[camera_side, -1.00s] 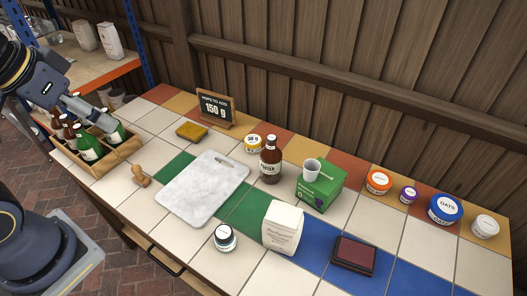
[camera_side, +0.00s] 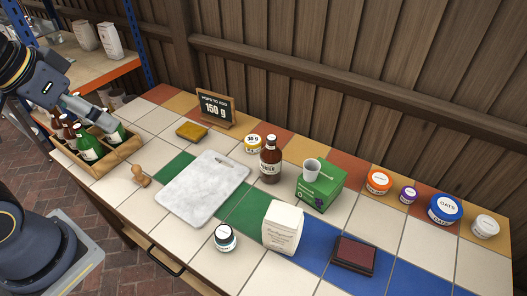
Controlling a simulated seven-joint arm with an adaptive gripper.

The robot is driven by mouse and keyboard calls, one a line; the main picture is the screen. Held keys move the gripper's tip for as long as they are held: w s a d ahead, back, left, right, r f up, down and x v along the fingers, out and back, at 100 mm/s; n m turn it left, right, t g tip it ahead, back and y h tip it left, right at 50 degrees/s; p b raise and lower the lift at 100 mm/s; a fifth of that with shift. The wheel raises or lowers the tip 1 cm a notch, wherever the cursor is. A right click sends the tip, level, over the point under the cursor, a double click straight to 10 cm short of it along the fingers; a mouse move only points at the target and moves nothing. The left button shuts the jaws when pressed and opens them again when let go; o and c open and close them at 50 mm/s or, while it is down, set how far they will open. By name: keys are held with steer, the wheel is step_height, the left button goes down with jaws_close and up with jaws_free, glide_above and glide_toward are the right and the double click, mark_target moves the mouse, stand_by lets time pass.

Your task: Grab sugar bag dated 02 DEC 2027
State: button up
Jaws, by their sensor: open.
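A white paper bag (camera_side: 283,228) with small print stands upright at the front middle of the tiled counter. Its print is too small to read, so I cannot tell a date or whether it holds sugar. Two more pale bags, one (camera_side: 86,36) and another (camera_side: 110,42), stand on the shelf at the upper left; their labels are unreadable. My gripper (camera_side: 112,128) is at the left, over the wooden bottle crate, far from the white bag on the counter. Its fingers are small and partly hidden among the bottles; it is open and I see nothing held.
The wooden crate (camera_side: 118,158) holds several bottles. A white board (camera_side: 203,187), brown bottle (camera_side: 270,160), green box (camera_side: 320,186) with a cup, ink jar (camera_side: 225,238), dark red pad (camera_side: 353,255), stamp (camera_side: 141,175) and several tubs (camera_side: 445,209) stand on the counter.

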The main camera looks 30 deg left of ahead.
steer(key=w+d+r+n+h, duration=0.1)
steer(key=w+d+r+n, duration=0.4)
steer(key=w, duration=0.4)
steer(key=m+g+y, duration=0.1)
steer(key=m+g, duration=0.2)
steer(key=g, duration=0.3)
glide_above(285, 212)
step_height(285, 212, down, 18)
steer(key=f, duration=0.1)
step_height(285, 212, down, 9)
steer(key=shift+f, duration=0.2)
step_height(285, 212, down, 6)
steer(key=shift+s, duration=0.15)
steer(key=shift+r, duration=0.15)
steer(key=c, duration=1.5)
